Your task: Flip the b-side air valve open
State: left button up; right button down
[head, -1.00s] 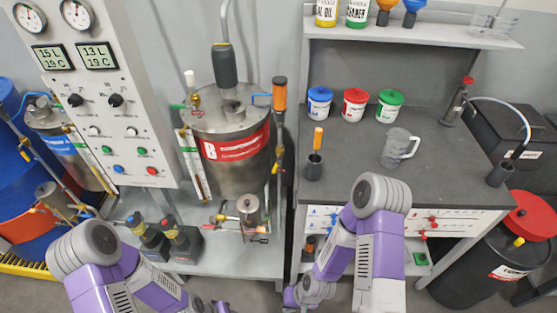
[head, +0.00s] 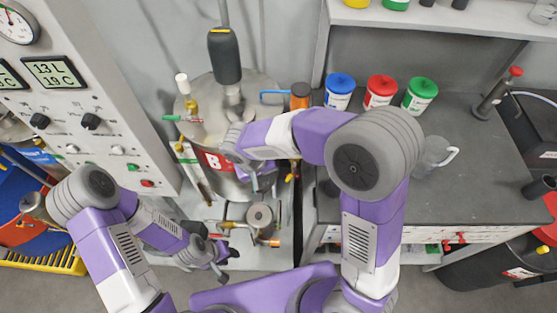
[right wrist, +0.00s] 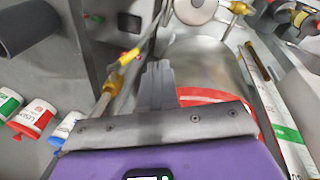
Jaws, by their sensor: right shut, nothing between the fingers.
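Tank B (head: 212,160) is a steel vessel with a red band, behind my right forearm in the head view. A blue lever (head: 273,96) shows at its top right and a green lever (head: 180,119) at its top left. I cannot tell which valve is the b-side air valve. My right gripper (head: 262,188) is in front of the tank, partly hidden by its arm. In the right wrist view it (right wrist: 158,85) is shut and empty, with brass pipe fittings (right wrist: 121,66) to its left. My left gripper (head: 228,264) is low, near the shelf's front edge; its finger opening is unclear.
A control panel (head: 85,100) stands left of the tank. To the right, the workbench (head: 460,150) holds blue (head: 339,92), red (head: 380,91) and green (head: 420,96) lidded jars and a clear jug (head: 433,158). Pipes and a small pot (head: 260,217) sit below the tank.

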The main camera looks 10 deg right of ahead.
aim_at(291, 176)
jog(key=w+d+f+b, duration=0.2)
jog(key=w+d+f, duration=0.1)
jog(key=d+f, duration=0.3)
jog(key=shift+b+x, duration=0.3)
jog(key=shift+x, duration=0.9)
jog(key=shift+a, duration=0.1)
